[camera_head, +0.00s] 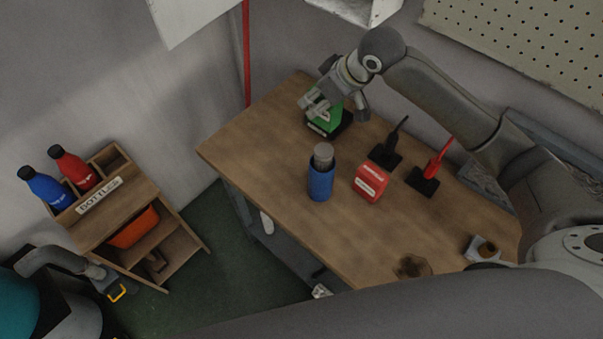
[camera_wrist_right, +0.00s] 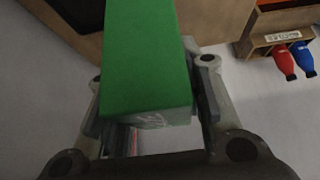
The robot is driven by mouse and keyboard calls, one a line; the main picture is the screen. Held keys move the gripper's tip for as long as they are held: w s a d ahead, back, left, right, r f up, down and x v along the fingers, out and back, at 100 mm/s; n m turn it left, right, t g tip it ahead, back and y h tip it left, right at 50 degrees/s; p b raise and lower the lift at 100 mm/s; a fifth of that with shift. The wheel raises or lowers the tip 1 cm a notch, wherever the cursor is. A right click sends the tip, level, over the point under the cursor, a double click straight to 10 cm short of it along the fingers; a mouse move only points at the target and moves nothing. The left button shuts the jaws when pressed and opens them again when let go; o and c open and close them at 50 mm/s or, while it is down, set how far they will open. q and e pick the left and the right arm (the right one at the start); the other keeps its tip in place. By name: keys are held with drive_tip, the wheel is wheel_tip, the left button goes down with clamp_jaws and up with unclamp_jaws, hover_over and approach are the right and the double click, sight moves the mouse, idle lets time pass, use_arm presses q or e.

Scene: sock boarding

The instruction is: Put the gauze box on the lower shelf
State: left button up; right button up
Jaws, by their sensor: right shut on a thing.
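A green box (camera_head: 334,116) is in my right gripper (camera_head: 318,108) at the far end of the wooden table; its label is too small to read, so I cannot tell if it is the gauze box. In the right wrist view the green box (camera_wrist_right: 147,75) fills the middle, between the fingers of my right gripper (camera_wrist_right: 155,130), which is shut on it. A black base shows beside it in the head view. A red box (camera_head: 370,182) with a white label sits on the table. A grey lower shelf (camera_head: 285,255) shows partly under the table. My left gripper is not in view.
A blue bottle (camera_head: 321,178) stands mid-table, near black (camera_head: 388,150) and red (camera_head: 428,178) tools on dark bases. A wooden rack (camera_head: 120,222) holding red and blue bottles stands left. A red pole (camera_head: 246,50) rises behind the table's far edge. Open green floor lies between.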

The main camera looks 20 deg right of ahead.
drive_tip(key=f+b, duration=0.2)
drive_tip(key=f, duration=0.1)
drive_tip(key=f+b, duration=0.1)
drive_tip(key=f, duration=0.1)
drive_tip(key=shift+w+a+f, duration=0.15)
drive_tip(key=shift+w+a, duration=0.05)
drive_tip(key=shift+w, duration=0.1)
hover_over(314, 142)
drive_tip(key=s+a, duration=0.2)
drive_tip(key=s, duration=0.2)
drive_tip(key=f, duration=1)
drive_tip(key=shift+d+p, duration=0.25)
drive_tip(key=shift+p, duration=0.15)
drive_tip(key=o, duration=1)
drive_tip(key=shift+f, duration=0.1)
drive_tip(key=shift+o, duration=0.2)
